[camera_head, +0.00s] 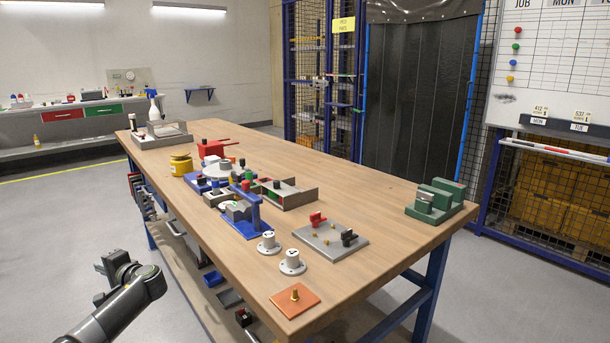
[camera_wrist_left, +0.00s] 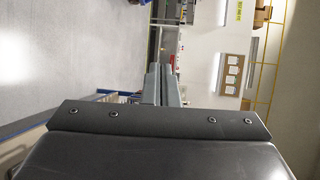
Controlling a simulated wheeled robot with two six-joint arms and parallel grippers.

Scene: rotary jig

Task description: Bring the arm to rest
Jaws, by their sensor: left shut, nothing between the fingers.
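My left arm comes in from the lower left of the head view, beside the long side of the wooden table (camera_head: 215,210) and clear of it. Its gripper (camera_head: 108,270) is small and dark there, over the grey floor, partly hidden by its own wrist. In the left wrist view the two grey fingers (camera_wrist_left: 163,85) of this gripper lie together, shut, with nothing held. That view is turned on its side and shows floor, wall and shelving beyond the fingers. My right gripper is in neither view.
On the table stand a rotary jig (camera_head: 217,171), a blue clamp fixture (camera_head: 244,215), a grey plate (camera_head: 330,241), a green vise (camera_head: 436,201) and an orange plate (camera_head: 295,300). Trays sit on the shelf underneath. Open floor lies left of the table.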

